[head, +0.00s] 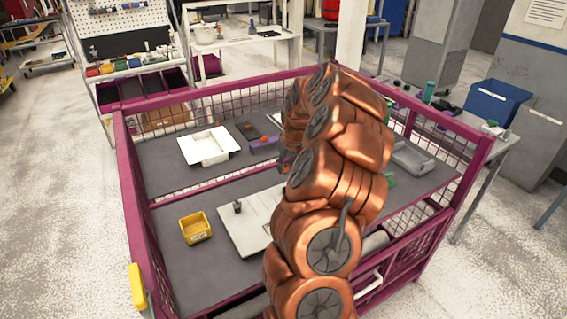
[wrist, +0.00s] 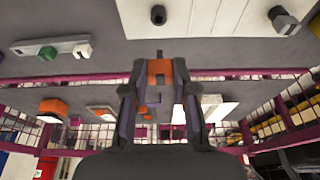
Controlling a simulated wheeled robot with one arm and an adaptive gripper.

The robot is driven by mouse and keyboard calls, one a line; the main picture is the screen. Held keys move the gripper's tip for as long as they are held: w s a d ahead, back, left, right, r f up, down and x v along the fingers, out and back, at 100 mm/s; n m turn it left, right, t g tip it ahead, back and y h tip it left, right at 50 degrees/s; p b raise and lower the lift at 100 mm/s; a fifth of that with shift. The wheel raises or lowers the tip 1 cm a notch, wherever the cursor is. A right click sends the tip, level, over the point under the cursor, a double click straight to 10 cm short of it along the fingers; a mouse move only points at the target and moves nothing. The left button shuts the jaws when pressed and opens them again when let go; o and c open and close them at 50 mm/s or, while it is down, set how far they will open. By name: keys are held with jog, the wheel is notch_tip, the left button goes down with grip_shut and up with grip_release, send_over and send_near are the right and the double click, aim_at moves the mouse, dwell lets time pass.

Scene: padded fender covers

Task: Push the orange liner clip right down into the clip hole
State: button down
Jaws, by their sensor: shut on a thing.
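An orange piece (wrist: 158,68), which looks like the liner clip, sits between the fingertips of my gripper (wrist: 159,78) in the wrist view. My gripper is shut on it. The clip's lower end and the clip hole cannot be made out. In the head view my copper arm hides the gripper and the clip. A pale flat panel (head: 243,228) lies on the cart's grey top, left of my arm, with a small dark fitting (head: 237,206) standing on it. The panel also shows at the top of the wrist view (wrist: 215,12).
A yellow bin (head: 195,229) stands left of the panel. A white tray (head: 222,143) and a purple block (head: 263,144) with orange on it lie farther back. A grey tray (head: 413,160) is at the right. Magenta mesh rails (head: 130,185) edge the cart.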

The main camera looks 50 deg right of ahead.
jog(key=shift+s+f+b, duration=0.15)
jog(key=shift+b, duration=0.55)
jog(key=shift+f, duration=0.2)
jog(key=shift+f+b, duration=1.5)
jog(key=shift+f, duration=0.7)
jog(key=shift+f+b, duration=0.8)
jog(key=shift+f, duration=0.5)
jog(key=c, duration=0.8)
grip_release()
jog(key=v, duration=1.2)
jog(key=shift+a, duration=0.1)
